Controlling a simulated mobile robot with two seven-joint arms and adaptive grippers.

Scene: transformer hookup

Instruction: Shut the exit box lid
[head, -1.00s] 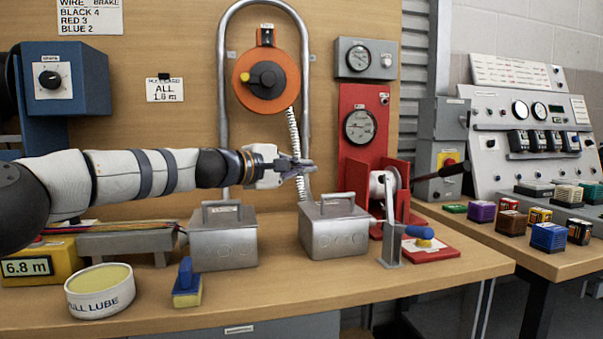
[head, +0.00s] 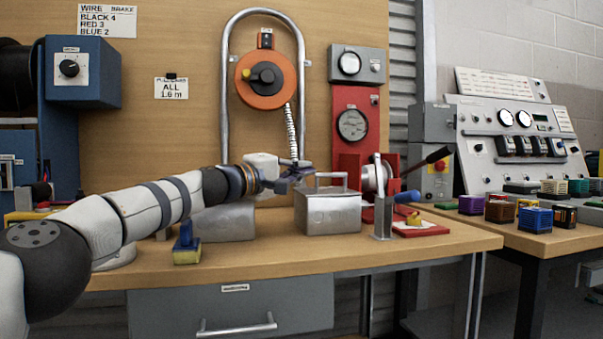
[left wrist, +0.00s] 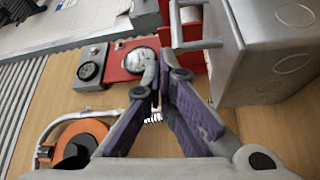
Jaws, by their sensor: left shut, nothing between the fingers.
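Two grey metal boxes with handled lids stand on the workbench: a right box (head: 334,215) and a left box (head: 225,224). Their labels are too blurred to tell which is the exit box. The right box's lid looks flat on its top, with its handle (head: 331,176) upright. My arm hides the left box's top, so its lid cannot be judged. My left gripper (head: 303,169) is shut and empty, just left of the right box's handle at about its height. In the left wrist view a box (left wrist: 272,48) and handle (left wrist: 196,45) lie right of the fingers.
An orange reel (head: 265,78) hangs behind on the board. A red stand with a gauge (head: 352,124) and a lever clamp (head: 383,215) are to the right. The bench's front strip is clear.

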